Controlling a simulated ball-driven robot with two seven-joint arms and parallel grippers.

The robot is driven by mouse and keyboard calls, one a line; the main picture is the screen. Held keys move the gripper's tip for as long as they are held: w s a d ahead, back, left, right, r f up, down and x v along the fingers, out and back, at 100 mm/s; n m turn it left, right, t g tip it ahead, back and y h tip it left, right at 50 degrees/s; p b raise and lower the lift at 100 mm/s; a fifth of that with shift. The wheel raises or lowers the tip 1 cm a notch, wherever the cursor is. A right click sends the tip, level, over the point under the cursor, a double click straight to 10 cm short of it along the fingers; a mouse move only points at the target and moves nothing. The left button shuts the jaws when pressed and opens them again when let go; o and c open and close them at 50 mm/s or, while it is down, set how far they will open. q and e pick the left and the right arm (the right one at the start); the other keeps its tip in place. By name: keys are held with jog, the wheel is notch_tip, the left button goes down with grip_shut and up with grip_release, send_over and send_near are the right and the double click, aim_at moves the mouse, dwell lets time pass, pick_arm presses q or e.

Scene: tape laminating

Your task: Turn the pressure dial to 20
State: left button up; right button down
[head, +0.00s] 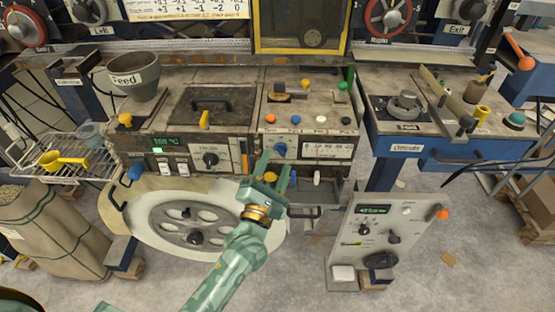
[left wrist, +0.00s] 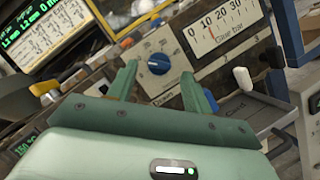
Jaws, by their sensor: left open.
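A blue dial (head: 280,149) sits on the front panel of the central machine, just beyond my left gripper. In the left wrist view the blue dial (left wrist: 158,63) is on a grey plate with small printed numbers, too small to read surely. A white gauge marked 0, 10, 20, 30 and "Glue bar" (left wrist: 225,25) is to its right; it also shows in the head view (head: 327,151). My left gripper (head: 278,165) is open and empty. In the wrist view its fingers (left wrist: 160,70) stand either side of the dial; I cannot tell whether they touch it. My right gripper is not in view.
A white lever (left wrist: 243,79) is right of the dial. Several coloured knobs line the panel above it. A large white wheel (head: 155,222) is at the lower left, and a grey control box (head: 380,240) stands at the lower right.

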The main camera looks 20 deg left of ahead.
aim_at(280, 151)
pick_arm(q)
jog(key=shift+x, duration=1.15)
jog(key=shift+c, duration=0.3)
jog(key=c, duration=0.9)
